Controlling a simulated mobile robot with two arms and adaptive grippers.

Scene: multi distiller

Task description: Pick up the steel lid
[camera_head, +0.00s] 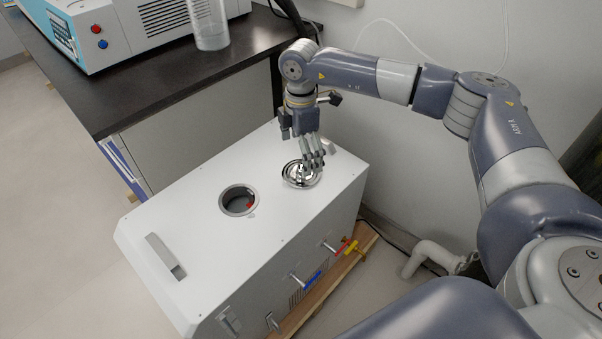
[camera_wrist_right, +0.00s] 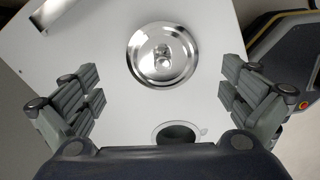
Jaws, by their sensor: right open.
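The steel lid (camera_head: 294,178) is a shiny round disc with a small knob. It lies flat on the white top of the distiller box (camera_head: 190,215), right of the round opening (camera_head: 239,201). In the right wrist view the lid (camera_wrist_right: 163,54) shows whole, with its knob in the middle. My right gripper (camera_head: 314,164) is over the lid, pointing down, and partly hides it in the head view. In the wrist view the fingers of the right gripper (camera_wrist_right: 160,98) are spread wide, with nothing between them. My left gripper is not in view.
A dark-topped bench (camera_head: 150,90) stands behind the box, with a blue and white machine (camera_head: 120,30) and a clear beaker (camera_head: 208,25) on it. Valves with blue and red levers (camera_head: 313,280) stick out in front.

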